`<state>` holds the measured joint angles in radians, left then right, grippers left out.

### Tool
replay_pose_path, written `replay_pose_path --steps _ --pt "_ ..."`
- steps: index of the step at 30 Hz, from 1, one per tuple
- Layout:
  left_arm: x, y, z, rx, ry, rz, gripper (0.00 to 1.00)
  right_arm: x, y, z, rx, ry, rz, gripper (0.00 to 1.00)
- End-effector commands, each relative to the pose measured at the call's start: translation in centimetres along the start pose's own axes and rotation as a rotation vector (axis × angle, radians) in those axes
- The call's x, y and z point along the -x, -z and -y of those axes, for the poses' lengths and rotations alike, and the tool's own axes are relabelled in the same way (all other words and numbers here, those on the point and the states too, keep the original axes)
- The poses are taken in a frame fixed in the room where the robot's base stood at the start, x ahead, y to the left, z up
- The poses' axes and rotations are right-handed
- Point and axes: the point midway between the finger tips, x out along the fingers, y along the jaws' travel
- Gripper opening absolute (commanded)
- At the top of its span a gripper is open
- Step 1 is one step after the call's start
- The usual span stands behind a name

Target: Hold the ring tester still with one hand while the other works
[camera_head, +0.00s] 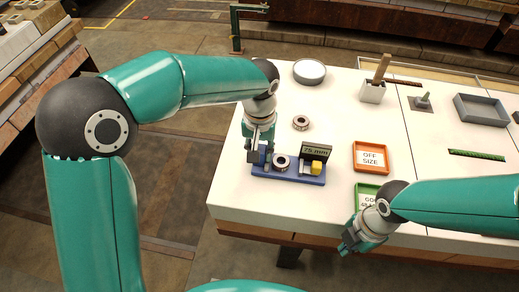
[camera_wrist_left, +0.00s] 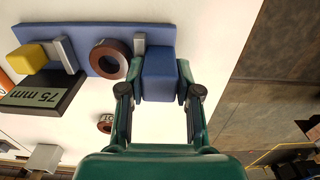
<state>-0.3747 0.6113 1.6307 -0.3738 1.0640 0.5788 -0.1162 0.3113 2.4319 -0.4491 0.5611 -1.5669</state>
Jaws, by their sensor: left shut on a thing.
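The ring tester (camera_head: 290,173) is a blue base near the table's left front corner, with a "75 mm" display (camera_head: 316,151), a yellow block (camera_head: 317,166) and grey jaws. My left gripper (camera_head: 259,157) is shut on the tester's blue end block (camera_wrist_left: 159,75), one finger on each side. My right gripper (camera_head: 356,240) is apart from the tester, over the table's front edge; its finger opening is unclear.
A second ring (camera_head: 300,123) lies behind the tester. An orange "OFF SIZE" tray (camera_head: 371,171) and a green tray (camera_head: 366,189), partly hidden by my right arm, are to the right. A round dish (camera_head: 309,73), a block with a wooden handle (camera_head: 372,92) and a grey tray (camera_head: 480,121) stand further back.

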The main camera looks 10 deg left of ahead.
Motion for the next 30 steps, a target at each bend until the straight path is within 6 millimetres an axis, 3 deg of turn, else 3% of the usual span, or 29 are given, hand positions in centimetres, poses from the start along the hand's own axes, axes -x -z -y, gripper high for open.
replay_pose_path --steps 12,23,30 --pt "0.1 0.1 0.0 0.001 -0.002 -0.003 0.0 6.9 -3.8 1.0 0.42 -0.077 0.127 0.0" --pt "0.1 0.1 0.0 0.001 -0.002 -0.003 0.0 9.9 -4.8 -3.8 -0.029 -0.08 0.127 0.0" --pt "0.1 0.1 0.0 0.001 -0.002 -0.003 0.0 12.6 -4.5 -8.4 -0.495 -0.092 0.12 0.0"
